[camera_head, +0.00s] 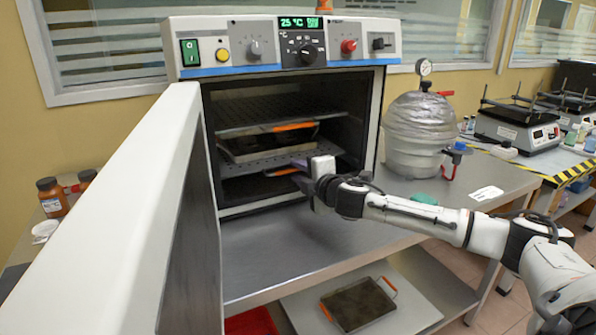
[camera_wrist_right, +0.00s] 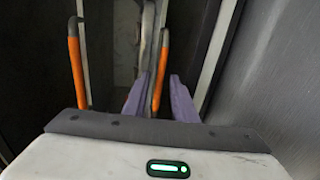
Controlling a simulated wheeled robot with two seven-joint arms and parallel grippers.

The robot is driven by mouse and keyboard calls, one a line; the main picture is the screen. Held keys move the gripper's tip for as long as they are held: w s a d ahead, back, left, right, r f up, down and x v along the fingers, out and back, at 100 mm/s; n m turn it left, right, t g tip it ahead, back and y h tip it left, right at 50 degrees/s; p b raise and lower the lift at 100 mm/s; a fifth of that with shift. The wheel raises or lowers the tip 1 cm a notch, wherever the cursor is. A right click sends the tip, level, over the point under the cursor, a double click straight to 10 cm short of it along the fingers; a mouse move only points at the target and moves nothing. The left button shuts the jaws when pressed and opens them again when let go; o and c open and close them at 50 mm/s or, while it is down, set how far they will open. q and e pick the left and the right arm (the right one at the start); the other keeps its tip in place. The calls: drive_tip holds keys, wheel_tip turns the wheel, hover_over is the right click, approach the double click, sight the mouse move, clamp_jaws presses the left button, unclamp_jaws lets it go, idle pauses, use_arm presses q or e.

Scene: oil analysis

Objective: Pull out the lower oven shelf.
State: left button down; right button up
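The oven (camera_head: 372,100) stands open. Inside, an upper rack (camera_head: 265,110) sits above a grey perforated lower shelf (camera_head: 262,163). A tray (camera_head: 240,149) with an orange handle (camera_head: 295,127) lies between them. A second orange handle (camera_head: 281,171) is lower down, at the lower shelf's front; what it joins is partly hidden. My right gripper (camera_head: 302,168) is at the oven opening beside this lower handle. In the right wrist view its purple fingers (camera_wrist_right: 158,98) are apart, with the lower orange handle (camera_wrist_right: 160,70) between them, close to the left finger. My left gripper is out of view.
The oven door (camera_head: 125,215) is swung out to the left. The steel table (camera_head: 265,270) is bare before the opening. Another tray (camera_head: 358,304) lies on the level below.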

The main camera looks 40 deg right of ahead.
drive_tip(key=shift+w+f, duration=0.1)
drive_tip(key=shift+w, duration=0.2)
drive_tip(key=shift+c, duration=0.4)
clamp_jaws()
idle(0.9)
